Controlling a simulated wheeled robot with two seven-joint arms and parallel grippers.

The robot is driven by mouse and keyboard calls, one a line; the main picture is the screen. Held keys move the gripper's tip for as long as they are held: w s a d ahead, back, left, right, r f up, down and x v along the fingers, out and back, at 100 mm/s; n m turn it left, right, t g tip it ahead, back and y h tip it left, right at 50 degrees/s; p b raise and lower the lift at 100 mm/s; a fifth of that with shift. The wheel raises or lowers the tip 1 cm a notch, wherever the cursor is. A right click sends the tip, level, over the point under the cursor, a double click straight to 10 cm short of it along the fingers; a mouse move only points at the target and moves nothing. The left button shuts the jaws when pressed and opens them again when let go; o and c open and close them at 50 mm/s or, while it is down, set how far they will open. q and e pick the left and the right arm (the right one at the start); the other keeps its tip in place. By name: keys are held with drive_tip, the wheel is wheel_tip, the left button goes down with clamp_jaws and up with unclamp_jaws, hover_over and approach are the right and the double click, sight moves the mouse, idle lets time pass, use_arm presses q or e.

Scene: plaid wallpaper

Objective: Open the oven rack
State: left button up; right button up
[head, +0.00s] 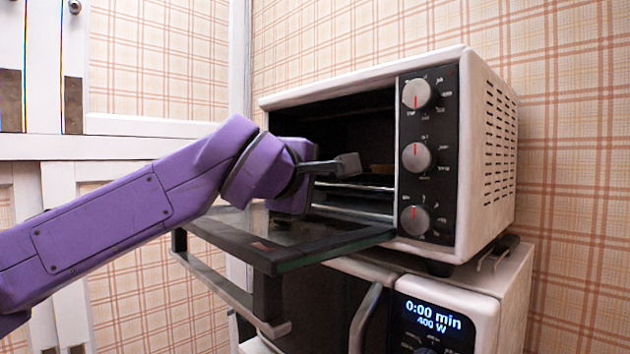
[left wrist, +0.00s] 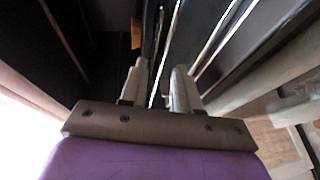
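The white toaster oven (head: 485,150) has its glass door (head: 300,236) folded down. The oven rack (head: 356,186) shows as thin metal bars low inside the dark cavity. My left gripper (head: 350,163) reaches over the lowered door into the oven opening, at the rack's front. In the left wrist view its two fingers (left wrist: 158,80) stand apart, with thin bright bars of the rack (left wrist: 207,50) beyond and beside them. One thin bar appears in line with the gap; whether it lies between the fingers or touches them, I cannot tell. My right gripper is not in view.
The oven stands on a white microwave (head: 480,290) with a lit display. The door's handle (head: 225,293) juts out at the front. Knobs (head: 416,157) line the oven's right panel. White cabinets stand at left.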

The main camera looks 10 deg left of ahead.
use_arm(q)
clamp_jaws()
idle(1.4)
